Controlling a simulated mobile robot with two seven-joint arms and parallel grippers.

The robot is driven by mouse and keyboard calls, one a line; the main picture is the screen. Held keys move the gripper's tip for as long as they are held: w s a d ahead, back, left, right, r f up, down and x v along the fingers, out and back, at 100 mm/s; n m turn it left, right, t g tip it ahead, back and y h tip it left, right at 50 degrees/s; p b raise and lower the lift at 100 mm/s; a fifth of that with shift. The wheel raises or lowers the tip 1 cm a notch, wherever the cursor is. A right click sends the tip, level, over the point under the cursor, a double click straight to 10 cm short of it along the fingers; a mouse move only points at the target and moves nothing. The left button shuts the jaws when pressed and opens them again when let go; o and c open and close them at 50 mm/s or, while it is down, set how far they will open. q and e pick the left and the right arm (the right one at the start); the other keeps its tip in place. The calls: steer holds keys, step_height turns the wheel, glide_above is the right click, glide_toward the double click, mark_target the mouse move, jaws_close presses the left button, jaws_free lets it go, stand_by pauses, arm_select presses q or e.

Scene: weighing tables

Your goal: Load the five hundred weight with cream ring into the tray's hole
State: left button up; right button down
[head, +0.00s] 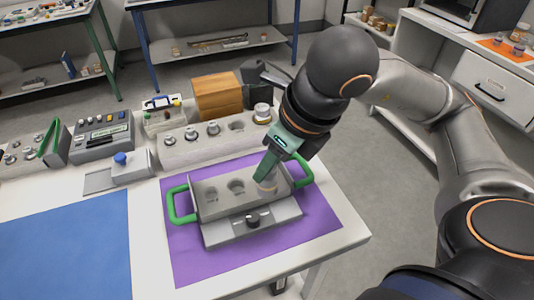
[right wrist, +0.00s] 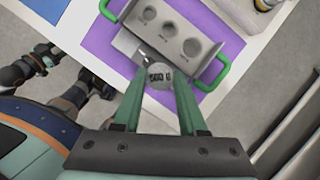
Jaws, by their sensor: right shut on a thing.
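The grey tray (head: 197,203) with green handles lies on a purple mat, and its row of holes also shows in the right wrist view (right wrist: 205,62). My right gripper (head: 265,176) is shut on a pale grey weight (head: 267,186) at the tray's right end. In the right wrist view the weight's top (right wrist: 159,75) sits between the fingertips and reads 500 g.
Behind the tray, a light rack (head: 180,150) holds several metal weights, with a larger yellow-banded one (head: 262,113) at its right end. A wooden block (head: 218,96) stands behind it. A blue mat (head: 65,245) lies clear at the left.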

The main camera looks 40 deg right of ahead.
steer(key=w+d+f, duration=0.1)
steer(key=w+f, duration=0.1)
steer(key=f, duration=0.1)
steer(key=w+d+f, duration=0.2)
steer(key=w+f, duration=0.1)
steer(key=f, duration=0.1)
steer(key=w+d+f, duration=0.2)
steer(key=w+f, duration=0.1)
steer(key=shift+w+d+f+b, duration=0.1)
steer(key=shift+w+f+b, duration=0.1)
steer(key=shift+f+b, duration=0.2)
steer(key=shift+f, duration=0.2)
arm_select(q)
steer(key=shift+s+a+f, duration=0.25)
steer(key=shift+a+f, duration=0.05)
steer(key=shift+a, duration=0.1)
arm_select(e)
steer(key=shift+f+b, duration=0.25)
steer(key=shift+b, duration=0.1)
arm_select(q)
steer(key=shift+d+f, duration=0.15)
steer(key=shift+d, duration=0.05)
arm_select(e)
steer(key=shift+c, duration=2.3)
jaws_free()
steer(key=shift+r, duration=0.1)
